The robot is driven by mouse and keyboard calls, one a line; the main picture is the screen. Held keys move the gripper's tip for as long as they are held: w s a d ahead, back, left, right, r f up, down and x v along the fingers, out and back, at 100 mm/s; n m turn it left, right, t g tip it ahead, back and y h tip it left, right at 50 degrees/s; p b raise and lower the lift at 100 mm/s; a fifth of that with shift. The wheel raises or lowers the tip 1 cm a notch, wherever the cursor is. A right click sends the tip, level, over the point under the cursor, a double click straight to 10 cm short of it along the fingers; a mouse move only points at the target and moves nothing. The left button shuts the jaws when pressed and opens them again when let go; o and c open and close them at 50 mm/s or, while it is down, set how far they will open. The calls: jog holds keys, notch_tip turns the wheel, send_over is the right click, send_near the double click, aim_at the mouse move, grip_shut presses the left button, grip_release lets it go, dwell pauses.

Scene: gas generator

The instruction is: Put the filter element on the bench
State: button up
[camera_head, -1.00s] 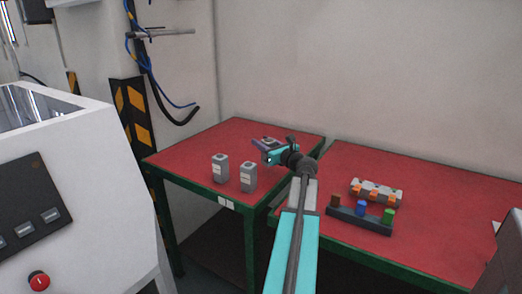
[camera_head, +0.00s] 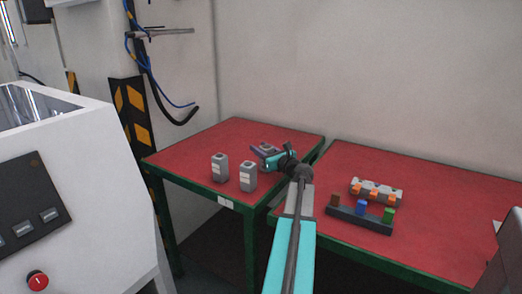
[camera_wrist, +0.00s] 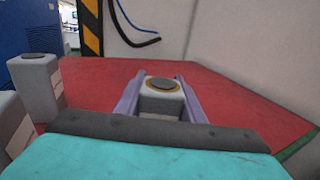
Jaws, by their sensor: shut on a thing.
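A grey, box-shaped filter element (camera_wrist: 160,104) with an orange-brown ring and dark centre on top is between the two purple fingers of my gripper (camera_wrist: 160,92) in the wrist view. My gripper is shut on it, and it looks upright. In the head view the element (camera_head: 267,147) shows only in part, behind my gripper (camera_head: 262,151), over the red top of the left bench (camera_head: 235,135). Its lower end is hidden, so I cannot tell whether it touches the bench.
Two similar grey blocks (camera_head: 220,167) (camera_head: 248,176) stand at the bench's front edge; they also show at left in the wrist view. The right table holds a rack with coloured knobs (camera_head: 361,217) and an orange-grey part (camera_head: 376,191). The bench's back left is clear.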

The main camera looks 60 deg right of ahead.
jog(key=shift+f, duration=0.2)
jog(key=o, duration=1.2)
jog(key=shift+r, duration=0.15)
jog(key=shift+r, duration=0.1)
jog(key=shift+v, duration=3.75)
